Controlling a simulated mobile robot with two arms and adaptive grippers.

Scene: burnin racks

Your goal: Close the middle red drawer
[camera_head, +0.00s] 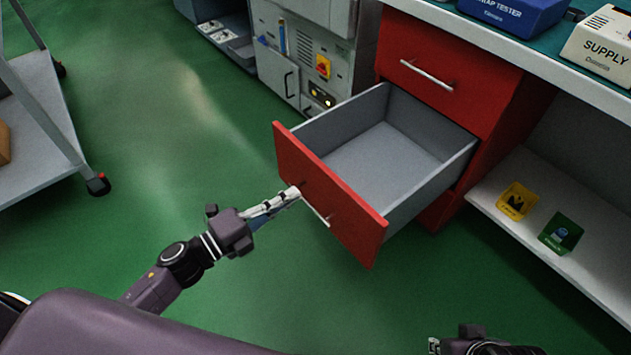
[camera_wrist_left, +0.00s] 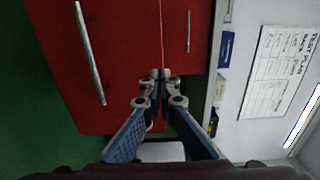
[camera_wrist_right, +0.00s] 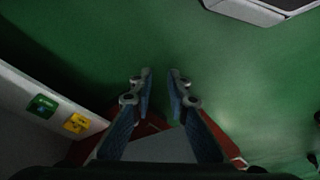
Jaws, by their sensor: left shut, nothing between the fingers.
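The middle red drawer (camera_head: 360,222) is pulled out from its red cabinet and looks empty, with grey inner walls. Its front carries a silver bar handle (camera_head: 318,210), also seen in the left wrist view (camera_wrist_left: 90,55). My left gripper (camera_head: 294,193) is shut and empty, its fingertips at the drawer front near the handle's left end. I cannot tell whether they touch it. In the left wrist view the closed fingertips (camera_wrist_left: 160,76) overlap the red front's edge. My right gripper (camera_wrist_right: 160,76) is open and empty, its fingers a little apart; only part shows at the head view's bottom edge.
A closed red upper drawer (camera_head: 430,65) sits above the open one. A white shelf (camera_head: 510,222) with yellow and green cards is at right. A grey machine (camera_head: 310,60) stands behind, and a wheeled cart (camera_head: 35,120) at left. Green floor is free in front.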

